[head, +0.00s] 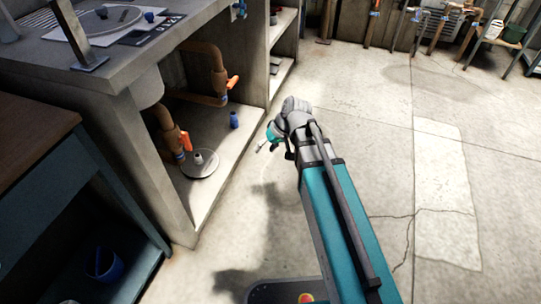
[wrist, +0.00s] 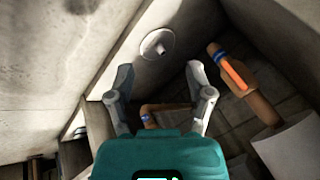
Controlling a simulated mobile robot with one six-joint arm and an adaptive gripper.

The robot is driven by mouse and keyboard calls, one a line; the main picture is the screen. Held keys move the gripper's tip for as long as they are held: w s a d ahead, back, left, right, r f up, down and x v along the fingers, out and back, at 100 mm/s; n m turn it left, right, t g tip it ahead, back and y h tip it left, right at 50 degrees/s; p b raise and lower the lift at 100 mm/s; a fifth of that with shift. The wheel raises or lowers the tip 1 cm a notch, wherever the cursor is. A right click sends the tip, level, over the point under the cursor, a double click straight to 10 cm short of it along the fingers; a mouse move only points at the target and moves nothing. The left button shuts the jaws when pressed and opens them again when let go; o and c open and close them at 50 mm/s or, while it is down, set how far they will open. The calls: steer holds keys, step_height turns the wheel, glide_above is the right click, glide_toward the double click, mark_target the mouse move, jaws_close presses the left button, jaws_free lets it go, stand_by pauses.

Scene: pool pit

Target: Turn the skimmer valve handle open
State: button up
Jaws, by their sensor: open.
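Two brown pipes with orange valve handles stand in the open bay under the counter. The near handle (head: 185,142) is beside a grey disc; the far handle (head: 231,82) is deeper right. No label shows which is the skimmer valve. In the wrist view, one orange handle (wrist: 234,77) lies roughly along its blue-banded pipe (wrist: 262,108), right of my fingers and apart from them. Another brown pipe (wrist: 168,107) shows behind the fingers, its valve part hidden. My gripper (wrist: 158,72) is open and empty. In the head view, my gripper (head: 263,146) is outside the bay, right of both handles.
The round grey disc with a knob (head: 200,163) lies on the bay floor (head: 215,190). A small blue item (head: 234,119) stands near the bay's front edge. A concrete side wall (head: 150,170) bounds the bay at left. The floor (head: 400,160) to the right is clear.

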steer(key=shift+s+d+f+m+b, duration=0.15)
steer(key=shift+s+d+f+m, duration=0.15)
steer(key=shift+d, duration=0.15)
steer(key=shift+s+d+f+m+b, duration=0.2)
steer(key=shift+s+d, duration=0.1)
steer(key=shift+d, duration=0.1)
steer(key=s+d+r+m+h+p, duration=0.2)
steer(key=s+d+h+p, duration=0.15)
steer(key=d, duration=0.35)
steer(key=s+d+r+m+h+p, duration=0.2)
steer(key=s+d+p, duration=0.15)
steer(key=d, duration=0.35)
step_height(320, 180, up, 38)
steer(key=p, duration=3.7)
steer(key=shift+a+g, duration=0.35)
steer(key=shift+g, duration=0.05)
steer(key=shift+s+f, duration=0.1)
steer(key=shift+f, duration=0.05)
